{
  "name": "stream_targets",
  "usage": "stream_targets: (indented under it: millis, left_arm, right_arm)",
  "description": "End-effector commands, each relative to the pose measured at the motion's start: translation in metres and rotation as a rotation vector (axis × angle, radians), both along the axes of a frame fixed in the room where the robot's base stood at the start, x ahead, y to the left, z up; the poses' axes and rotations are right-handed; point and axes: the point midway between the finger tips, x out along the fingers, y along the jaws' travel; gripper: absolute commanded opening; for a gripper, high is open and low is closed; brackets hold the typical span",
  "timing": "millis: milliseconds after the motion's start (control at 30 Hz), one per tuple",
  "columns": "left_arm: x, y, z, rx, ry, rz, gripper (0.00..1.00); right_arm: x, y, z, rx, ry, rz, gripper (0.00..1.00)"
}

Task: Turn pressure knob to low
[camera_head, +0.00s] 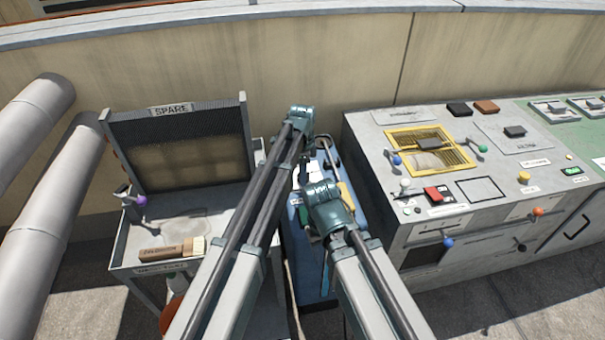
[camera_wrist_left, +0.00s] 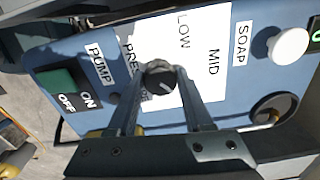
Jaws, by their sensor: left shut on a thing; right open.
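The black pressure knob (camera_wrist_left: 160,78) sits on the blue control panel (camera_wrist_left: 165,118). A white mark on its face points to the lower right in the left wrist view. My left gripper (camera_wrist_left: 158,74) is shut on the knob, one finger on each side. The white label (camera_wrist_left: 203,55) reads LOW and MID above and right of the knob. The fingers hide part of the label and the PRESSURE lettering. In the head view, the blue machine (camera_head: 308,268) is largely hidden under my arms. My right gripper (camera_head: 325,205) is in front of the left one, open, its fingertips mostly hidden.
On the panel are a green PUMP switch (camera_wrist_left: 62,80), a white SOAP knob (camera_wrist_left: 285,45) and a round gauge (camera_wrist_left: 275,108). A wall is behind.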

Motion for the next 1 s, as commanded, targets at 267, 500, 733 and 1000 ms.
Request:
stream_targets:
  millis: [267, 500, 733, 1000]
  left_arm:
    - [-0.0005, -0.0001, 0.0, 0.0, 0.0, 0.255, 0.0]
    - [-0.001, -0.0005, 0.0, 0.0, 0.0, 0.482, 0.0]
    - [-0.0013, -0.0007, 0.0, 0.0, 0.0, 0.701, 0.0]
    - [-0.0016, -0.0012, 0.0, 0.0, 0.0, 0.956, 0.0]
  right_arm:
    - [0.0, 0.0, 0.0, 0.0, 0.0, 0.0, 0.5]
    - [0.0, 0.0, 0.0, 0.0, 0.0, 0.0, 0.5]
    - [0.0, 0.0, 0.0, 0.0, 0.0, 0.0, 0.5]
    - [0.0, 0.0, 0.0, 0.0, 0.0, 0.0, 0.5]
